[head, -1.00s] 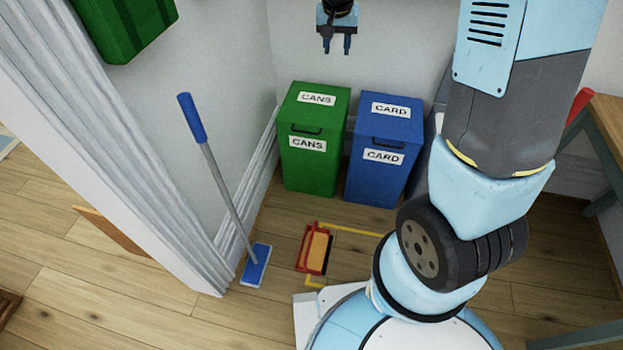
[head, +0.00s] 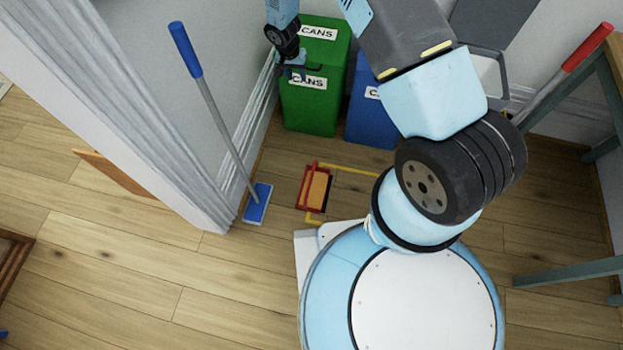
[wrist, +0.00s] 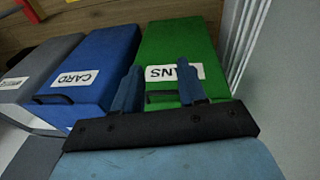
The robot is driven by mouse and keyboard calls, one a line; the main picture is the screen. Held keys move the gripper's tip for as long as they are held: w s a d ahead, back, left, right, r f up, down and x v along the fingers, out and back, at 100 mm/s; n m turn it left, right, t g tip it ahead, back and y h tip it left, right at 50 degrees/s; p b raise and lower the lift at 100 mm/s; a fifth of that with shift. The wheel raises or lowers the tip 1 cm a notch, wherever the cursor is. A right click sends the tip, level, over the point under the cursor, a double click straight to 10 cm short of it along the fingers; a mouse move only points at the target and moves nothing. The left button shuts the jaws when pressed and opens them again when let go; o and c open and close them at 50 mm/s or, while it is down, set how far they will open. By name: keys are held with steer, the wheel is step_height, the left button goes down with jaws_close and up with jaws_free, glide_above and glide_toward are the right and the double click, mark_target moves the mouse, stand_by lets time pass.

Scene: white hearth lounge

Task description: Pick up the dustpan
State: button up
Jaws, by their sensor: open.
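The dustpan (head: 304,188) is red and lies on the wooden floor inside a yellow marked outline. An orange-yellow brush or panel (head: 318,191) lies on or against it; I cannot tell which. My gripper (head: 294,74) is in front of the green bin, well above and behind the dustpan in the head view. In the wrist view my gripper (wrist: 160,88) has its two blue fingers apart with nothing between them. The dustpan is not clearly visible in the wrist view.
A green CANS bin (head: 318,100) and a blue CARD bin (head: 366,118) stand behind the dustpan. A blue-handled mop (head: 222,130) leans at the left wall. A red-handled tool (head: 575,58) and a table (head: 590,268) are at the right.

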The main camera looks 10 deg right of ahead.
steer(key=s+a+f+g, duration=0.1)
steer(key=s+f, duration=0.3)
steer(key=f, duration=0.6)
steer(key=s+a+f, duration=0.1)
steer(key=s+f, duration=0.2)
steer(key=f, duration=0.6)
steer(key=g, duration=0.1)
glide_toward(311, 179)
steer(key=shift+s+d+f, duration=0.15)
steer(key=shift+d+f, duration=0.1)
steer(key=shift+f, duration=1.55)
steer(key=shift+s+d+f, duration=0.1)
steer(key=shift+d+f, duration=0.15)
steer(key=shift+f, duration=1.55)
steer(key=shift+s+d+f, duration=0.15)
steer(key=shift+d+f, duration=0.1)
steer(key=shift+f, duration=1.55)
jaws_close()
